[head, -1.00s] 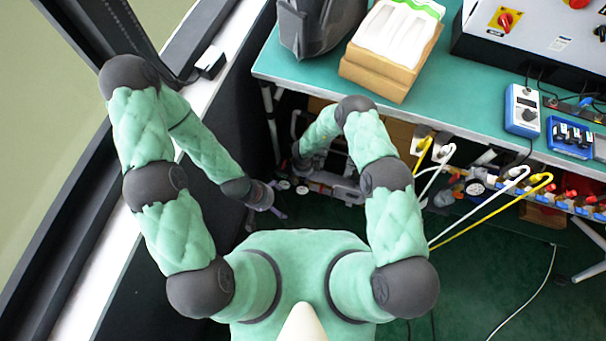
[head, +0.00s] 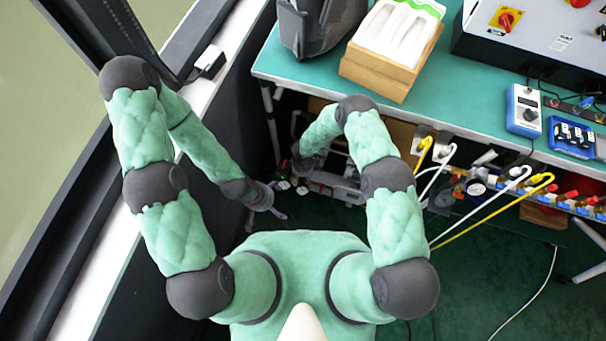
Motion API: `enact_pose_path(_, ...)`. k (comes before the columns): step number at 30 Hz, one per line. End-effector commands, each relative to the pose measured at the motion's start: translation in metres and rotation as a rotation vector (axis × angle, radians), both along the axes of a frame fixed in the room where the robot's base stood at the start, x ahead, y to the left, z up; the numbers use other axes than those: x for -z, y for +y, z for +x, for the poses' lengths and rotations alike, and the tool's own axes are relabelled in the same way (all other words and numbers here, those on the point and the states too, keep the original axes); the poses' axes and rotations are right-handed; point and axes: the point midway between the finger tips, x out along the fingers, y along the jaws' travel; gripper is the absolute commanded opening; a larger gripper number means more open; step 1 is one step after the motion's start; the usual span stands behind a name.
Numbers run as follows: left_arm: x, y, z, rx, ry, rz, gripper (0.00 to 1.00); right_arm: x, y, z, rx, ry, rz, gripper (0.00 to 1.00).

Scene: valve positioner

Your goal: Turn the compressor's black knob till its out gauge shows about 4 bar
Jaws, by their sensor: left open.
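The compressor (head: 345,192) is a grey machine under the bench, partly hidden by my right forearm. Two small round gauges show at its left end: a left one (head: 283,185) and a right one (head: 302,190). Their needles are too small to read, and I cannot tell which is the out gauge. I cannot make out the black knob. My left gripper (head: 275,211) is open, just below the left gauge, with no object visible in it. My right gripper (head: 303,166) is at the compressor's upper left, mostly hidden by its own forearm; its fingers cannot be made out.
The green bench top (head: 460,105) overhangs the compressor. On it are a wooden box (head: 385,75), a blue meter (head: 523,110) and a control panel (head: 540,35). A dark wall panel is close on the left.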

Motion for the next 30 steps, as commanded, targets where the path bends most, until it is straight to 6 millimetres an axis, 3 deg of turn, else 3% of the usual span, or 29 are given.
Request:
enact_pose_path(8, 0.0, 0.0, 0.0, 0.0, 0.0, 0.0, 1.0, -0.007, 0.0, 0.001, -0.001, -0.001, -0.001, 0.46)
enact_pose_path(24, 0.0, 0.0, 0.0, 0.0, 0.0, 0.0, 1.0, -0.095, 0.0, 0.001, 0.0, -0.002, 0.0, 0.46)
enact_pose_path(30, 0.0, 0.0, 0.0, 0.0, 0.0, 0.0, 1.0, -0.115, 0.0, 0.0, 0.0, 0.0, 0.0, 0.46)
